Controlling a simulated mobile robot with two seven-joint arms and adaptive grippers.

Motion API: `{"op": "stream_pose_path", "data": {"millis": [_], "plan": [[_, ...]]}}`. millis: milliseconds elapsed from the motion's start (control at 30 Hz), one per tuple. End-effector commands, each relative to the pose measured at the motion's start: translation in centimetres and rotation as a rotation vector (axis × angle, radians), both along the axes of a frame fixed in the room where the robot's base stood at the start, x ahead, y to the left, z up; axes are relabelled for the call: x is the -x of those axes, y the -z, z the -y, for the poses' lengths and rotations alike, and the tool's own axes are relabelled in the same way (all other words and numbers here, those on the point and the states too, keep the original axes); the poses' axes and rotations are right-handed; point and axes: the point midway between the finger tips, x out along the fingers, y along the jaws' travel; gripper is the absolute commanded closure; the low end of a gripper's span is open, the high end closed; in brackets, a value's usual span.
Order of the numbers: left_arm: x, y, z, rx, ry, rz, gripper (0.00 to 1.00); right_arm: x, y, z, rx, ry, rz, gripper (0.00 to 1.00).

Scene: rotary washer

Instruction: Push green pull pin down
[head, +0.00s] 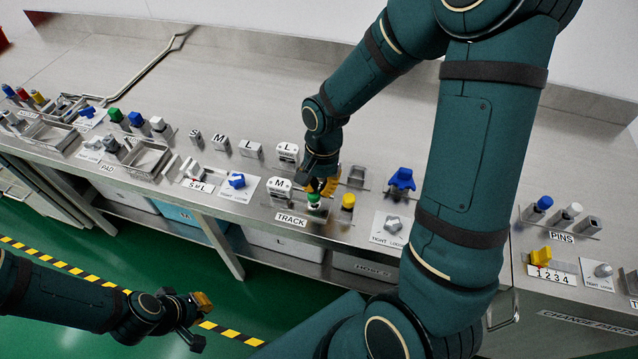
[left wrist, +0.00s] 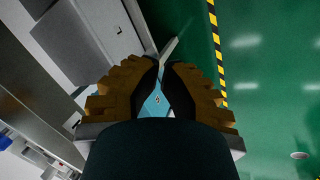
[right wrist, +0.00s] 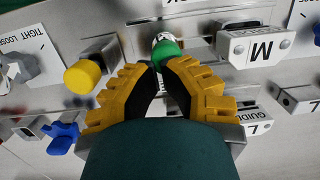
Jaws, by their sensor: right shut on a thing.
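The green pull pin (head: 314,200) stands on the TRACK plate at the front of the metal bench. My right gripper (head: 322,187) reaches down to it from behind. In the right wrist view the pin's green cap (right wrist: 166,50) sits at the fingertips of the right gripper (right wrist: 157,67), which is shut on it. The fingers hide part of the cap and its shaft. My left gripper (head: 199,321) hangs in front of the bench above the green floor.
A yellow-topped pin (head: 348,202) stands just right of the green one. An M block (head: 279,190) is close on the left, and a blue knob (head: 401,180) is further right. Several labelled blocks line the bench behind. The bench's rear surface is largely clear.

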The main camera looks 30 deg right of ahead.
Motion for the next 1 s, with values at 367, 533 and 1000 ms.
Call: {"op": "stream_pose_path", "data": {"millis": [367, 533, 1000], "plan": [[-0.2, -1.0, 0.0, -0.001, -0.003, 0.005, 1.0, -0.2, -1.1, 0.2, 0.0, 0.002, -0.002, 1.0], [-0.8, -3.0, -0.1, -0.004, -0.014, 0.018, 1.0, -0.8, -3.5, 0.8, 0.001, 0.0, 0.001, 1.0], [-1.6, -4.8, -0.3, -0.008, -0.028, 0.036, 1.0, -1.6, -12.1, 2.0, 0.0, -0.001, 0.003, 1.0]]}}
